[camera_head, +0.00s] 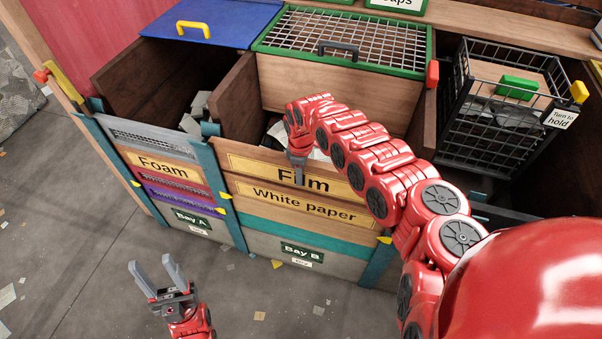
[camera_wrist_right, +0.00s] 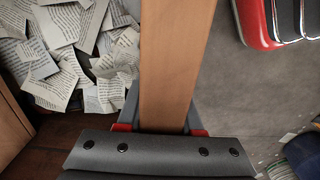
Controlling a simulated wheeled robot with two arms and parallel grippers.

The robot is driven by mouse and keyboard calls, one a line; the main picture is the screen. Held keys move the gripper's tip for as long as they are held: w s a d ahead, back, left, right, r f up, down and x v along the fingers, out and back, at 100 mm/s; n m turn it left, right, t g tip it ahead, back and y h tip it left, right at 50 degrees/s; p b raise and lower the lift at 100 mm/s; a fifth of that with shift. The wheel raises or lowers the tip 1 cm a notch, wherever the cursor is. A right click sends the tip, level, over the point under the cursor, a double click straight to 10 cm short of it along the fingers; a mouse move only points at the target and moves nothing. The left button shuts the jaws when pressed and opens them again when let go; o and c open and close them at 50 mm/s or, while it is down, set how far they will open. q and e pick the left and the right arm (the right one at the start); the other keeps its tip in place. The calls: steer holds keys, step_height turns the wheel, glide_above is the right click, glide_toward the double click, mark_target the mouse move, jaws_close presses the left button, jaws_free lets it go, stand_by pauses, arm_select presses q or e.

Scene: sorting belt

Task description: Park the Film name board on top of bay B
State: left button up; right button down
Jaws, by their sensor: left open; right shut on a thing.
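The Film name board (camera_head: 247,167), wooden with a yellow label, is at the front of bay B. It lies directly above the White paper board (camera_head: 311,204), roughly in line with it; I cannot tell whether they touch. My right gripper (camera_head: 300,176) is shut on the Film board's upper edge and covers part of its lettering. In the right wrist view the board's top edge (camera_wrist_right: 178,60) runs between the fingers. The Bay B label (camera_head: 302,252) is low on the front. My left gripper (camera_head: 158,277) is open and empty, above the floor in front of the bays.
Bay A, with a Foam board (camera_head: 164,165) on its front, stands to the left. Paper scraps (camera_wrist_right: 75,50) lie inside bay B. A mesh lid (camera_head: 345,38) is behind it. A wire basket (camera_head: 500,110) is at right. The floor (camera_head: 85,230) in front has only small scraps.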

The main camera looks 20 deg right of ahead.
stand_by(0.3)
steer(key=shift+f+b, duration=0.5)
steer(key=shift+f, duration=0.05)
steer(key=shift+c, duration=2.4)
jaws_free()
step_height(320, 180, up, 17)
steer(key=shift+r+b, duration=0.2)
steer(key=shift+b, duration=0.5)
